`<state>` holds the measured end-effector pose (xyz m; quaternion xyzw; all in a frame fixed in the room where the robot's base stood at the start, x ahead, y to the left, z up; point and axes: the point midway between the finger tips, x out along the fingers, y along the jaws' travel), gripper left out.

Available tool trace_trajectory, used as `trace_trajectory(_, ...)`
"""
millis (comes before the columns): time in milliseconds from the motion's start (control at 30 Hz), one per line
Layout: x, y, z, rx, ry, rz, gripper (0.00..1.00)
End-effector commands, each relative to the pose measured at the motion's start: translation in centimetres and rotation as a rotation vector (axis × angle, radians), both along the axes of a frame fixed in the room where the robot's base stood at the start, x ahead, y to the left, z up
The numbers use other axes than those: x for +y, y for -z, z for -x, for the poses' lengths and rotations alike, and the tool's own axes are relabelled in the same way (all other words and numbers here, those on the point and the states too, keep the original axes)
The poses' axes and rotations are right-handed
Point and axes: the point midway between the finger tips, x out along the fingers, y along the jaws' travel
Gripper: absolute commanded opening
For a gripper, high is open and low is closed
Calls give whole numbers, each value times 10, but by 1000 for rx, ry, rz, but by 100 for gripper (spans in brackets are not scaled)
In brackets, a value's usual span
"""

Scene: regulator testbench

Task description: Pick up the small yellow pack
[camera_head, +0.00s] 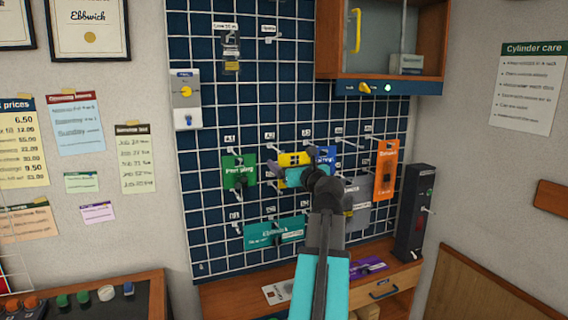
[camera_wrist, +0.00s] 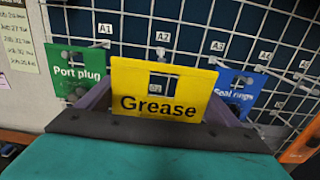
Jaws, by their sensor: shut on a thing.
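The small yellow pack, marked "Grease" (camera_wrist: 160,106), is held upright between the two purple fingers of my gripper (camera_wrist: 158,108) in the wrist view. It has a rectangular hanging slot near its top, with wall grid showing through. In the head view the yellow pack (camera_head: 294,158) is in front of the dark blue grid wall, just beyond my gripper (camera_head: 298,168). The A2 label (camera_wrist: 162,52) shows just above the pack. I cannot tell whether a hook passes through the slot.
A green "Port plug" pack (camera_wrist: 76,72) hangs close on the left at A1, and a blue "Seal rings" pack (camera_wrist: 238,92) close on the right at A3. An orange pack (camera_head: 386,170) hangs farther right. A teal pack (camera_head: 275,233) hangs below. A wooden cabinet (camera_head: 384,65) is above right.

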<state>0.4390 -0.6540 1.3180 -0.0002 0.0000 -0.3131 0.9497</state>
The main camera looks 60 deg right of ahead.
Motion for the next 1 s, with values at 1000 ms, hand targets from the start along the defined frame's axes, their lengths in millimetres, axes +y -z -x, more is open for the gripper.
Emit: trace_trajectory(1000, 52, 0, 70, -1, 0, -1, 62)
